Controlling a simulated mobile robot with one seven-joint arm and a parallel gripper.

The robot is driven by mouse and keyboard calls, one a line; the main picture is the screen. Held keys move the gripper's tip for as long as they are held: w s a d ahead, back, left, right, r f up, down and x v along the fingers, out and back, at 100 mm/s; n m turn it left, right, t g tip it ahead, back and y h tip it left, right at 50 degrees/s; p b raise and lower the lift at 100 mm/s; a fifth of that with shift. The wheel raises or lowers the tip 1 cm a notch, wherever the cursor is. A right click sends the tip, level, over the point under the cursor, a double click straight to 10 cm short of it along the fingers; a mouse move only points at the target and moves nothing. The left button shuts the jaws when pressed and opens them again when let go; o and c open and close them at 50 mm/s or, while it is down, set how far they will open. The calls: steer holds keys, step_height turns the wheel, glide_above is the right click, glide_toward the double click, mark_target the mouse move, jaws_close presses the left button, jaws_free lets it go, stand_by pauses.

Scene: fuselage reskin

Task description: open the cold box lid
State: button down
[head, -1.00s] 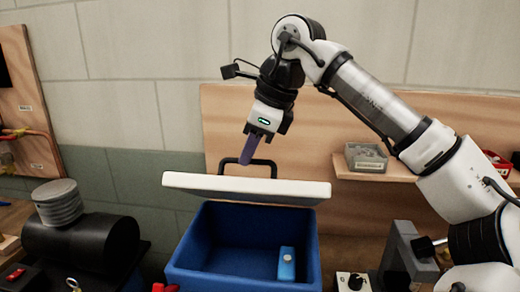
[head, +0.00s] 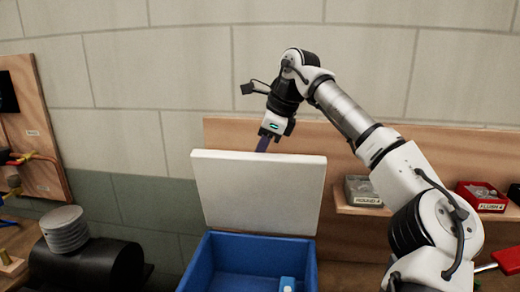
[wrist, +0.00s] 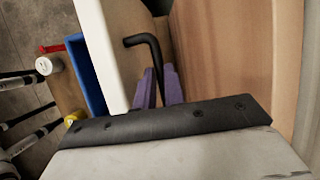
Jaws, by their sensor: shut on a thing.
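The cold box (head: 212,262) is a blue open-topped bin at the lower middle of the head view. Its white lid (head: 258,190) stands raised and nearly upright at the back of the box. My gripper (head: 263,146) is behind the lid's top edge, its purple fingers partly hidden by the lid. In the wrist view the purple fingers (wrist: 158,88) are shut on the black lid handle (wrist: 146,41), beside the white lid edge (wrist: 98,50). A small blue and white item (head: 287,284) lies inside the box.
A wooden board and shelf (head: 362,210) stand behind and right of the box, holding a grey bin (head: 362,190) and a red bin (head: 481,196). A black cylinder (head: 85,262) with a ribbed grey top is at left.

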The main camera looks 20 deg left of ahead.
steer(key=shift+w+f, duration=0.15)
steer(key=shift+f, duration=0.35)
steer(key=c, duration=1.8)
jaws_free()
steer(key=o, duration=0.3)
steer(key=shift+w+a+f, duration=0.1)
steer(key=shift+w+a, duration=0.05)
steer(key=shift+w, duration=0.1)
steer(key=shift+s+r, duration=0.15)
steer(key=shift+r, duration=0.1)
steer(key=shift+d+r, duration=0.2)
steer(key=shift+r, duration=0.15)
steer(key=v, duration=1.3)
